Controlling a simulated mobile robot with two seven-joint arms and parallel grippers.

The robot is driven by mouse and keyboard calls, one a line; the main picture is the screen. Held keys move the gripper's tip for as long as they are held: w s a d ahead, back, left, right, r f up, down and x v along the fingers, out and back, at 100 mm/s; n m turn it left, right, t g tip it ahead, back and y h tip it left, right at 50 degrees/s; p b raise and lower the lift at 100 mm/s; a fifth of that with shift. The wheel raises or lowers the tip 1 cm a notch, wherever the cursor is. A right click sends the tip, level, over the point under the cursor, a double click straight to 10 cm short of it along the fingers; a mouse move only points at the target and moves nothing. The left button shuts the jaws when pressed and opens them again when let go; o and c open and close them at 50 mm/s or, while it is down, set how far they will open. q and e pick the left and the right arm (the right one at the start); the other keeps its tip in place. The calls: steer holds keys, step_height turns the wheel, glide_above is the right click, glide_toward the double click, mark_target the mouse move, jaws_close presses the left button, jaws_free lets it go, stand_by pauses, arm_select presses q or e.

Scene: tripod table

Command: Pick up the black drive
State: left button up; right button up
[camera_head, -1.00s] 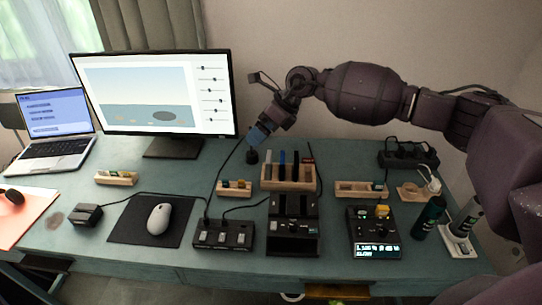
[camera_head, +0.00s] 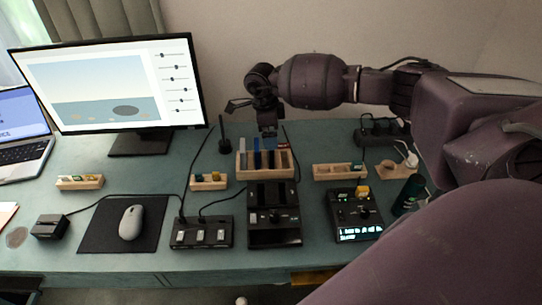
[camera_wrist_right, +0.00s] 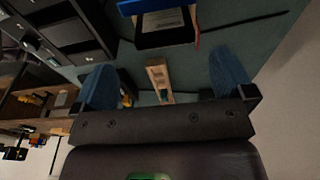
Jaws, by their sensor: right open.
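The black drive (camera_head: 270,159) stands upright in a slot of the wooden rack (camera_head: 266,176), just right of the blue drive (camera_head: 257,158). In the right wrist view, the black drive (camera_wrist_right: 165,28) shows with a pale label at the top, between the blue drive (camera_wrist_right: 140,6) and a thin red edge. My right gripper (camera_head: 268,130) is above the rack, near the black drive's top. In the wrist view its blue fingers (camera_wrist_right: 164,80) are wide apart with nothing held between them. My left gripper is out of view.
A black dock (camera_head: 274,232) stands in front of the rack. A small wooden holder (camera_head: 327,172) and a device with a lit display (camera_head: 345,222) are to the right. A monitor (camera_head: 110,85) stands at the left. A thin black stand (camera_head: 223,146) is left of the rack.

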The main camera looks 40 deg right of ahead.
mark_target(271, 156)
steer(key=shift+w+d+f, duration=0.1)
steer(key=shift+d+f, duration=0.1)
steer(key=shift+f, duration=1.3)
steer(key=shift+d+f, duration=0.15)
steer(key=shift+f, duration=1.35)
steer(key=shift+c, duration=0.3)
steer(key=c, duration=0.9)
